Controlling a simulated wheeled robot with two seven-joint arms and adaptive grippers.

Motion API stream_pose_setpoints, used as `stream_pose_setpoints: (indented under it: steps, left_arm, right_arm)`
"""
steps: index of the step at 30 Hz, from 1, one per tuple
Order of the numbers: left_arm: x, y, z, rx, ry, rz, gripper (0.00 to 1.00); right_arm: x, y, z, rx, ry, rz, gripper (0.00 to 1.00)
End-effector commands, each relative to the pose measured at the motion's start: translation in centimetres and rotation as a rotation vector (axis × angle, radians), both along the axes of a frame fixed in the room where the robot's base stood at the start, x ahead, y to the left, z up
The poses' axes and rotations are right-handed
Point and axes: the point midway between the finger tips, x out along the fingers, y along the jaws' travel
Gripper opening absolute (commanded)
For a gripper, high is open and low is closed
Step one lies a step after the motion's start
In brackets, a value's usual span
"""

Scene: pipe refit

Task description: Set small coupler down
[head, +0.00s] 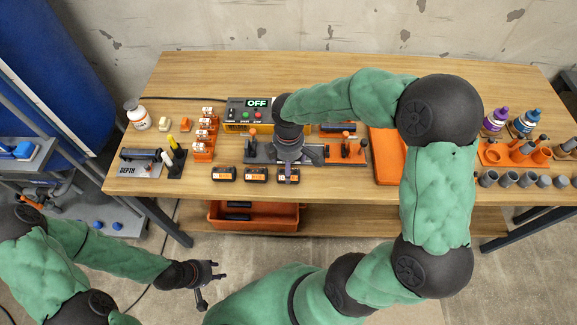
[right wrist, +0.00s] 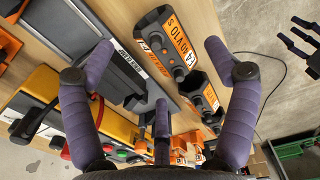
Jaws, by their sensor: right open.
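My right gripper (head: 288,172) is over the front middle of the table, above the rightmost of the black blocks with orange labels (head: 256,174). In the right wrist view its purple-padded fingers (right wrist: 160,95) are spread, with nothing held between them. A labelled block (right wrist: 160,45) lies beyond the fingers. I cannot single out the small coupler; several short grey hollow cylinders (head: 524,180) stand in a row at the table's right front. My left gripper (head: 207,284) is open and empty, low in front of the table.
The grey fixture with orange handles (head: 348,151) lies behind the right gripper. The control box (head: 250,116) reads OFF. An orange tray (head: 387,160) is to the right, partly behind my arm. An orange bin (head: 253,218) is on the lower shelf. Bare wood shows at the front left.

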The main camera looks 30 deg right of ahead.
Motion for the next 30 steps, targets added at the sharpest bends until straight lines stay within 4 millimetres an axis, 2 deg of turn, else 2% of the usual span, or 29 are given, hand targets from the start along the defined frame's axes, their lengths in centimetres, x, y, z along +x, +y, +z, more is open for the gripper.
stream_pose_setpoints:
  steps: [1,6,12,18,30]
  left_arm:
    - [0.0,0.0,0.8,0.000,0.000,0.000,0.40]
    - [0.0,0.0,2.0,0.000,0.000,0.000,0.40]
    - [0.0,0.0,2.9,0.000,0.000,0.000,0.40]
    - [0.0,0.0,3.2,0.000,0.000,0.000,0.40]
    - [0.0,0.0,3.1,0.000,0.000,0.000,0.40]
  right_arm:
    - [0.1,0.0,1.5,-0.001,-0.003,0.000,0.87]
    - [0.1,0.0,4.9,-0.001,-0.003,0.001,0.87]
    - [0.0,0.0,7.6,-0.001,-0.001,0.000,0.87]
    - [0.0,0.0,8.6,0.000,0.001,0.001,0.87]
    - [0.0,0.0,8.6,0.001,0.002,0.000,0.87]
